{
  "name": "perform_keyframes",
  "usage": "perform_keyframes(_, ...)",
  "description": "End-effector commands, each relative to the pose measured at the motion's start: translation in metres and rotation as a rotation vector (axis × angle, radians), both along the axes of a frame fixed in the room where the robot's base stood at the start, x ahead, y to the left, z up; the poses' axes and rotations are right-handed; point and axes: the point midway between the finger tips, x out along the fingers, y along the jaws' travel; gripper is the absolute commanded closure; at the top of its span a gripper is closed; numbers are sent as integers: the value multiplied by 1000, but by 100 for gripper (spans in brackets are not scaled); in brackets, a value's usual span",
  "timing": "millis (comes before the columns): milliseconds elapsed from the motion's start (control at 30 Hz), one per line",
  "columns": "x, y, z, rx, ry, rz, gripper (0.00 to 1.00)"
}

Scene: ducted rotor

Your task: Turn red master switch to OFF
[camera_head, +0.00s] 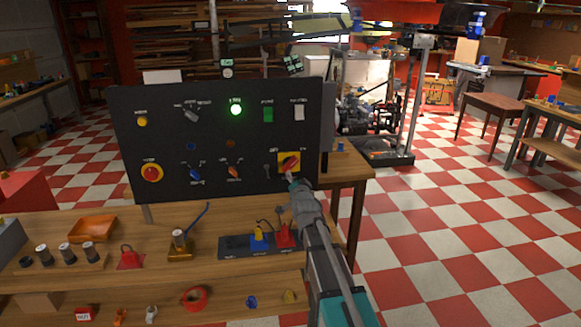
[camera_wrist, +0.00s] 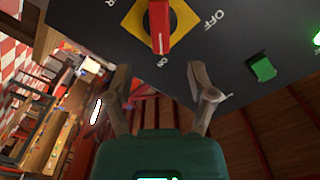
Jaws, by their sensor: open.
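The red master switch (camera_head: 289,162) is a red handle on a yellow plate (camera_wrist: 132,20) at the lower right of the black panel. In the wrist view the red handle (camera_wrist: 159,28) points down the picture toward the ON label. The OFF label (camera_wrist: 208,20) is to its right. My gripper (camera_head: 295,184) is just in front of and below the switch in the head view. In the wrist view my gripper (camera_wrist: 160,72) is open and empty. Its fingertips are on either side below the handle's end, apart from it.
The black panel (camera_head: 215,140) also carries a lit green lamp (camera_head: 236,109), a green rocker (camera_head: 267,114) and a red round button (camera_head: 152,173). Several small items cover the wooden bench (camera_head: 215,215) below it. Checkered floor (camera_head: 440,210) is open to the right.

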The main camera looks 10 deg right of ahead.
Motion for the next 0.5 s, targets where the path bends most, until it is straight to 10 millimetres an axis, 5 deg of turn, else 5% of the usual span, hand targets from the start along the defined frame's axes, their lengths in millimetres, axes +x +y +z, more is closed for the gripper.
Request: perform_keyframes(500, 81, -1, 0, 0, 0, -1, 29)
